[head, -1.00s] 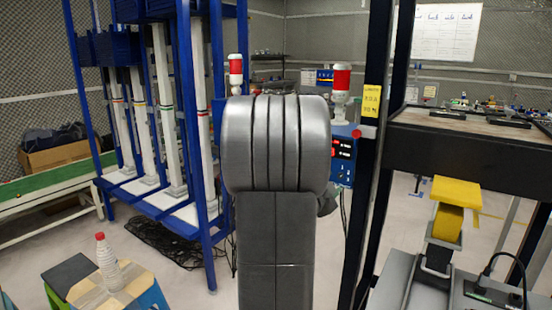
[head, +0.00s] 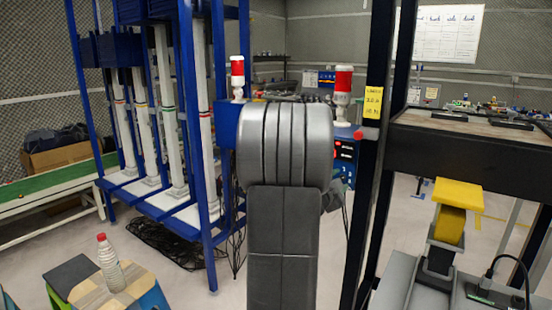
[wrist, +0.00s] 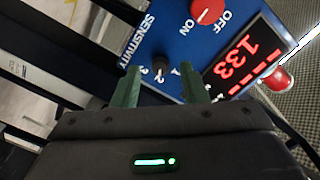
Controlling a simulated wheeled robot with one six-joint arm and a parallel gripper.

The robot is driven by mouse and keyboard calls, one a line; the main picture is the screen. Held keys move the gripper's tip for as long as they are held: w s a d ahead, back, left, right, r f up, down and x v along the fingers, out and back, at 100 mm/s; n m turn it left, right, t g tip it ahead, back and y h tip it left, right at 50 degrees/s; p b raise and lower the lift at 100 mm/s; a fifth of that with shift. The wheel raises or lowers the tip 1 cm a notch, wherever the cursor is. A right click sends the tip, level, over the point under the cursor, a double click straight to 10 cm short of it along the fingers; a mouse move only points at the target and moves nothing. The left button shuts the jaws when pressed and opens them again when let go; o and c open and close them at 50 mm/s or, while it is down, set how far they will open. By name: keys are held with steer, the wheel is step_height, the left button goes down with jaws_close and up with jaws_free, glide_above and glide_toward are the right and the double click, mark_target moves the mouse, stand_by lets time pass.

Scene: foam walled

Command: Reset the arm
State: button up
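In the wrist view, my gripper (wrist: 160,88) shows two green fingers standing apart with a gap between them. Nothing is clearly held; a small dark knob (wrist: 159,71) on a blue control box (wrist: 178,35) shows in the gap. Whether the fingers touch the box or knob I cannot tell. The box carries a red ON/OFF knob (wrist: 207,11), the word SENSITIVITY and a red display (wrist: 240,60) that seems to read 133. In the head view, my grey arm (head: 285,150) fills the middle and hides my gripper and part of the blue control box (head: 345,170).
A dark post (head: 376,130) stands just right of my arm. A blue rack (head: 200,120) stands left. A dark table (head: 470,155) is at the right, with a yellow block (head: 455,195) below it. A bottle (head: 110,265) stands on a stool at lower left.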

steer(key=f+v, duration=0.1)
steer(key=v, duration=1.2)
steer(key=x, duration=0.9)
steer(key=r+x, duration=0.1)
steer(key=x, duration=0.4)
steer(key=shift+w+r+n+p, duration=0.15)
steer(key=shift+n+p, duration=0.25)
steer(key=shift+p, duration=0.25)
steer(key=shift+r+n+p, duration=0.1)
steer(key=shift+n+p, duration=0.8)
steer(key=shift+n, duration=0.1)
steer(key=n+p, duration=0.2)
steer(key=shift+n, duration=0.4)
steer(key=n+p, duration=0.6)
steer(key=p, duration=0.1)
steer(key=shift+a+h+p, duration=0.1)
steer(key=shift+h+p, duration=0.2)
steer(key=shift+p, duration=0.1)
steer(key=b+v, duration=0.2)
steer(key=v, duration=0.9)
steer(key=shift+f, duration=0.3)
